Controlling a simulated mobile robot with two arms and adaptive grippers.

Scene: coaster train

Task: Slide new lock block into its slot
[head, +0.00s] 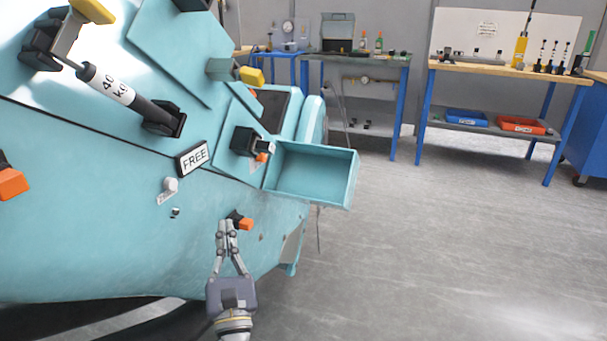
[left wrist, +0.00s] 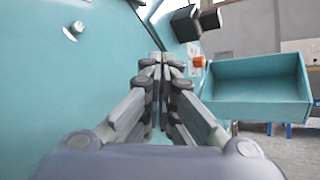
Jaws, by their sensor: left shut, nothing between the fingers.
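A black block with an orange end (head: 244,223) sits on the lower face of the teal machine (head: 90,220). My left gripper (head: 229,222) is shut and empty, its fingertips right by that block's left side; I cannot tell whether they touch. In the left wrist view the closed fingers (left wrist: 161,58) point at the teal panel and seem to hide that block. Another black block (head: 244,140) with an orange part sits higher up, beside the open teal bin (head: 352,180). The frames do not show clearly which block is the new lock block, or its slot. My right gripper is not in view.
A FREE sign (head: 193,158), a grey lever (head: 169,189) and a 40 kg cylinder (head: 108,85) are on the machine. Another orange-ended part (head: 12,182) is at the far left. Workbenches (head: 500,68) stand at the back. The floor to the right is clear.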

